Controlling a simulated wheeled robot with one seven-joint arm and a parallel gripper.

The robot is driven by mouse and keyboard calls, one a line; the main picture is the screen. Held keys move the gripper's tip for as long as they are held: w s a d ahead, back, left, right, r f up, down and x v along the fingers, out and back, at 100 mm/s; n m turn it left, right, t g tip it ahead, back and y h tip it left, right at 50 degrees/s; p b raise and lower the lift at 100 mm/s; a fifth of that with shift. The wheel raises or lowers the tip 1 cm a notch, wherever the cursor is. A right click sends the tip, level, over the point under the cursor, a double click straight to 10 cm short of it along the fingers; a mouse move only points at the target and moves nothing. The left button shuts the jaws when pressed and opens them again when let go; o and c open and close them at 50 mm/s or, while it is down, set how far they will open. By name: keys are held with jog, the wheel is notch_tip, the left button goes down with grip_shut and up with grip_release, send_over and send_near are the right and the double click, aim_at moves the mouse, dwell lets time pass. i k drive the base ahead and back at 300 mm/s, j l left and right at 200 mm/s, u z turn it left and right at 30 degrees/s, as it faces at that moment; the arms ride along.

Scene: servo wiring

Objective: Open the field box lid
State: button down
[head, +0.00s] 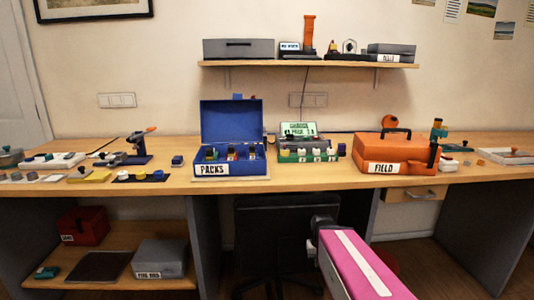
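The field box (402,152) is an orange case with a white FIELD label on its front. It sits on the workbench right of centre, and its lid looks shut. My gripper (322,222) appears as a small dark and grey shape at the far end of my pink arm link. It is low in front of the bench, below and left of the field box, and apart from it. Its fingers cannot be made out, so I cannot tell whether it is open or shut.
A shelf (320,65) hangs above. A dark chair (270,230) is under the bench.

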aim_at(409, 148)
jog(key=j+z, duration=0.15)
jog(key=j, duration=0.3)
jog(key=k+j+z, duration=0.15)
jog(key=j, duration=0.25)
jog(key=j+z, duration=0.15)
jog(key=j, duration=0.25)
jog(key=k+j+z, duration=0.15)
jog(key=j, duration=0.25)
jog(key=k+j, duration=0.2)
